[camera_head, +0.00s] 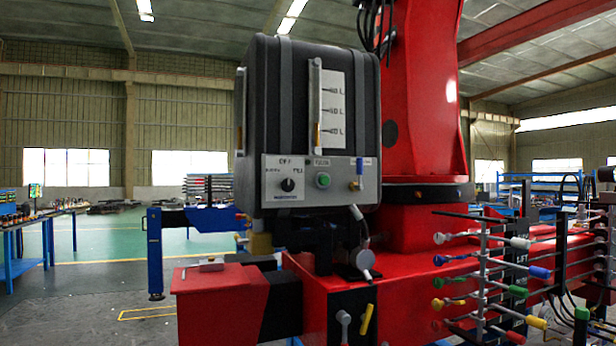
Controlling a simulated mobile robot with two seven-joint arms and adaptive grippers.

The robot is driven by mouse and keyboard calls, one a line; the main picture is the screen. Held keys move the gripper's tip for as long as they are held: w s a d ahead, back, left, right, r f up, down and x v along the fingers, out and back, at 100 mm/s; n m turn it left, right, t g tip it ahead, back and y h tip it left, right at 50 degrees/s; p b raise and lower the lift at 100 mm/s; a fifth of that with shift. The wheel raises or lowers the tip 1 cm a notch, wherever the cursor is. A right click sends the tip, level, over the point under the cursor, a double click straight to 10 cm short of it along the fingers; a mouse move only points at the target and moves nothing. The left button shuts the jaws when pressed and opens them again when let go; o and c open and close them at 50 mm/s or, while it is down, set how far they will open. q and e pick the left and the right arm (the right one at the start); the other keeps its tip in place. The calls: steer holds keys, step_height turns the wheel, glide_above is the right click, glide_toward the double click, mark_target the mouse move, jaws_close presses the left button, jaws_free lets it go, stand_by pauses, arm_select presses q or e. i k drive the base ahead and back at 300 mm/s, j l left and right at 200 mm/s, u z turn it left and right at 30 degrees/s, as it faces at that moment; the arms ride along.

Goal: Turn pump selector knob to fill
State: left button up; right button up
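The pump selector knob (288,184) is a small round black knob on the silver control panel (335,196) at the bottom of a black tank (262,140). Small labels surround it: one above that seems to read OFF, one at its left and one at its right. A light pointer mark shows on the knob, but its exact direction is too small to tell. A green button (323,180) sits to the knob's right. Neither of my grippers is in view.
The tank stands on a red crane base (410,285). Several lever handles with coloured grips, such as a blue one (540,272), stick out at the right. A hose fitting (364,260) hangs below the panel. The space before the panel is clear.

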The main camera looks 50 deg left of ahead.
mark_target(287, 185)
steer(key=u, duration=1.25)
